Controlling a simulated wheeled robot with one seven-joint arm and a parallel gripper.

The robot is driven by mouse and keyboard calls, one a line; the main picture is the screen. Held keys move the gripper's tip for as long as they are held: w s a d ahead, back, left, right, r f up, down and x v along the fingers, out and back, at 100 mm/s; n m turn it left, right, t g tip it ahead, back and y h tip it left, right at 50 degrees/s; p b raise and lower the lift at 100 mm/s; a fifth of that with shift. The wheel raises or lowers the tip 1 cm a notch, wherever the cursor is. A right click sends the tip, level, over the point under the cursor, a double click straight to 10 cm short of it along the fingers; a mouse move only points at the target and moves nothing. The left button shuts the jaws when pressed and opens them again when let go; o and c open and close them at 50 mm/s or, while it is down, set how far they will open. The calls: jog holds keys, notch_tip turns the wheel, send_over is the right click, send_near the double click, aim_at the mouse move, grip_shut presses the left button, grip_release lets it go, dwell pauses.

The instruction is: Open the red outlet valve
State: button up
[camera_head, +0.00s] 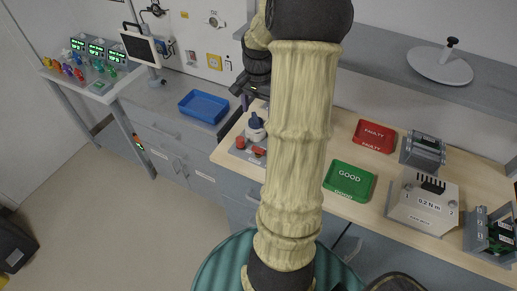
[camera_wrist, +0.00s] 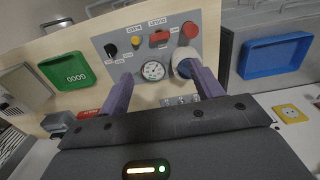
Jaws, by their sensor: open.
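A grey panel (camera_wrist: 178,45) with a round gauge (camera_wrist: 152,70) shows in the wrist view.
On the wooden bench are a green GOOD tray (camera_head: 349,178), a red FAULTY tray (camera_head: 374,136) and a torque box (camera_head: 424,203). A blue tray (camera_head: 204,106) lies on the grey counter to the left. A grey shelf (camera_head: 400,70) runs above the bench.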

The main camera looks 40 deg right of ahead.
aim_at(258, 149)
dwell(0.3)
notch_tip(258, 149, down, 18)
jog(key=shift+r+p, duration=0.25)
jog(key=shift+p, duration=0.55)
jog(key=c, duration=1)
